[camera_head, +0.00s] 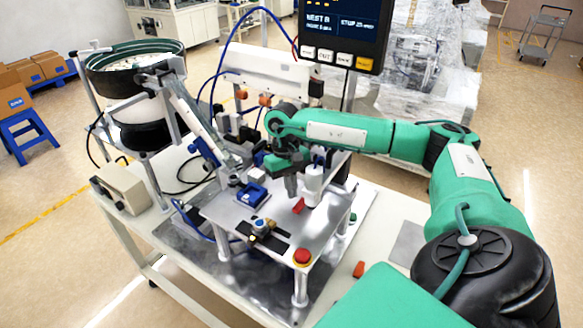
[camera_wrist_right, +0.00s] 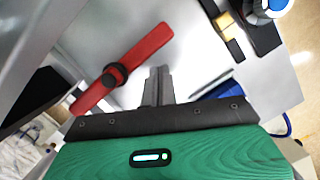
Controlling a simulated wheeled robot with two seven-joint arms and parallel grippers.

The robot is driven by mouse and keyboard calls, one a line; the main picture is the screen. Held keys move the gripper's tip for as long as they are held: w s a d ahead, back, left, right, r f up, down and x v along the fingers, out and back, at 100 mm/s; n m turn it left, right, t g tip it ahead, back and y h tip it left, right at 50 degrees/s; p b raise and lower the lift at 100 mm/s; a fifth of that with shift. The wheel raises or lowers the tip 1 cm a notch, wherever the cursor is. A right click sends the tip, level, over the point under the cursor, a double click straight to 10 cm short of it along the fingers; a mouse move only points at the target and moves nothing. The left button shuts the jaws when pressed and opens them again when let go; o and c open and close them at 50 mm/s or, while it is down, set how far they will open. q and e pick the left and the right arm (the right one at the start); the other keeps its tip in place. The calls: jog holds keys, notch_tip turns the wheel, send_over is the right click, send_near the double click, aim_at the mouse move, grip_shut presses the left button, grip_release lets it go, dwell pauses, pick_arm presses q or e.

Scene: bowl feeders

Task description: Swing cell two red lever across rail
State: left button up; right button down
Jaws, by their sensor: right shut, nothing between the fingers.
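The red lever (camera_head: 298,206) lies on the grey metal plate of the cell (camera_head: 222,213). In the right wrist view the red lever (camera_wrist_right: 148,52) runs slantwise, from lower left to upper right, with a black round pivot on it. My right gripper (camera_head: 291,192) points down just beside the lever in the head view. In the wrist view its fingers (camera_wrist_right: 160,72) are together with nothing between them, to the right of the pivot and apart from the lever in the picture. I cannot make out which part is the rail. My left gripper is out of view.
A red push button (camera_head: 302,257) stands at the plate's front corner. A blue block (camera_head: 251,194) and a black fixture with a blue-topped knob (camera_head: 262,226) sit on the plate. A white cylinder (camera_head: 314,180) stands close by my gripper. A bowl feeder (camera_head: 135,66) is at left.

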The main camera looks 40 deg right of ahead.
jog(key=b+v, duration=0.2)
jog(key=v, duration=1.1)
jog(key=shift+s, duration=0.1)
